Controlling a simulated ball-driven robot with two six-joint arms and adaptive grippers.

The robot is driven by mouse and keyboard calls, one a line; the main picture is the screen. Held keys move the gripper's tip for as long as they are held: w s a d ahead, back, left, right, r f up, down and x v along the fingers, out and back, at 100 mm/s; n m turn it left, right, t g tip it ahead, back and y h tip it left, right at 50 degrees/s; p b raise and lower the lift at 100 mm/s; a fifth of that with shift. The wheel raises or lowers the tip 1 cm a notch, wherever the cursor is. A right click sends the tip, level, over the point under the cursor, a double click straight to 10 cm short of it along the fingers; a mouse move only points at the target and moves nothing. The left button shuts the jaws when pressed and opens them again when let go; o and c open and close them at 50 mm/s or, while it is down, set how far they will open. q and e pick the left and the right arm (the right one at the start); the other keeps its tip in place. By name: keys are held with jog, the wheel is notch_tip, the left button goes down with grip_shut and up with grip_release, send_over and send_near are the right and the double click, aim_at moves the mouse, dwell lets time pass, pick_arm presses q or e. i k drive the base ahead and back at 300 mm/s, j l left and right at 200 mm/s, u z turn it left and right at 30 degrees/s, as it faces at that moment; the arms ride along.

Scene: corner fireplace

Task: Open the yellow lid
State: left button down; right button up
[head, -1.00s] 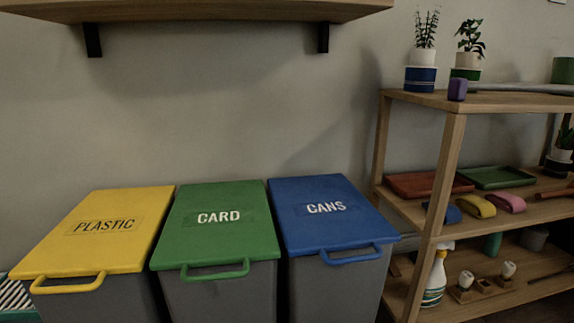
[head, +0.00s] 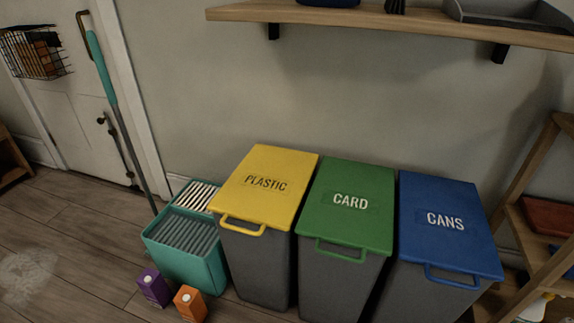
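The yellow lid (head: 277,164) is shut on the leftmost grey bin (head: 257,268) and is marked PLASTIC. Its yellow loop handle (head: 243,227) sticks out from the front edge. The green lid marked CARD (head: 348,180) and the blue lid marked CANS (head: 450,193) are shut on the two bins to its right. Neither of my grippers shows in the head view.
A teal mop bucket (head: 190,262) with a wringer stands left of the yellow-lidded bin. A purple carton (head: 154,288) and an orange carton (head: 190,304) stand on the floor before it. A wall shelf (head: 390,22) hangs above the bins. Wooden shelving (head: 535,170) stands at right. Floor at left is mostly clear.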

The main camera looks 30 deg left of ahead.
aim_at(268, 188)
jog(key=u, duration=1.1)
